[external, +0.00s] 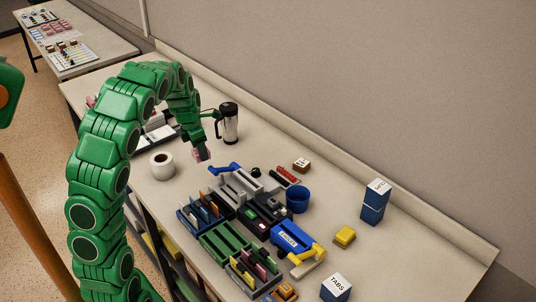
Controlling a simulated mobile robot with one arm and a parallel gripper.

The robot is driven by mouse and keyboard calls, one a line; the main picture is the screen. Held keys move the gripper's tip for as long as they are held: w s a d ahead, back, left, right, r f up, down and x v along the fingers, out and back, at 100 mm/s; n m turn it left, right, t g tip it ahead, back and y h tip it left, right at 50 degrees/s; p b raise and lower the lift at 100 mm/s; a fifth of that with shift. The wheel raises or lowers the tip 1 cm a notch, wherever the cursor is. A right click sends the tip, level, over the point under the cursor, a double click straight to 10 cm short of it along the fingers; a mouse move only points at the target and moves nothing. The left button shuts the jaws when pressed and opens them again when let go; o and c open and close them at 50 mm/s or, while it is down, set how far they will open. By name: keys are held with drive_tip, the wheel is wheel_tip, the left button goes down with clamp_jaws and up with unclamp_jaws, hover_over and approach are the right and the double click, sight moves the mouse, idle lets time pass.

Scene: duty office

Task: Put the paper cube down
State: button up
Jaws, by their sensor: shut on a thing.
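My green arm reaches over the counter (340,250), and my gripper (203,153) points down above its back left part. The gripper is shut on a small pinkish paper cube (197,154), of which only a little shows beside the dark fingers. I cannot tell whether the cube touches the counter.
Several desk organisers (226,241) fill the middle. A blue cup (298,199), yellow block (344,237) and boxes (375,201) stand farther right, with bare counter between.

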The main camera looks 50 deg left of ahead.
drive_tip(key=w+d+m, duration=0.2)
drive_tip(key=w+d, duration=0.2)
drive_tip(key=w, duration=0.4)
approach(249, 159)
drive_tip(key=shift+s+d+f, duration=0.2)
drive_tip(key=shift+d+f, duration=0.1)
drive_tip(key=shift+f, duration=0.15)
drive_tip(key=shift+w+a+f, duration=0.2)
drive_tip(key=shift+w+f, duration=0.2)
drive_tip(key=shift+f, duration=0.1)
drive_tip(key=shift+w+a+f, duration=0.2)
drive_tip(key=shift+w+f, duration=0.2)
drive_tip(key=shift+f, duration=1.6)
drive_tip(key=shift+d+f, duration=0.1)
drive_tip(key=o, duration=1)
drive_tip(key=shift+o, duration=0.2)
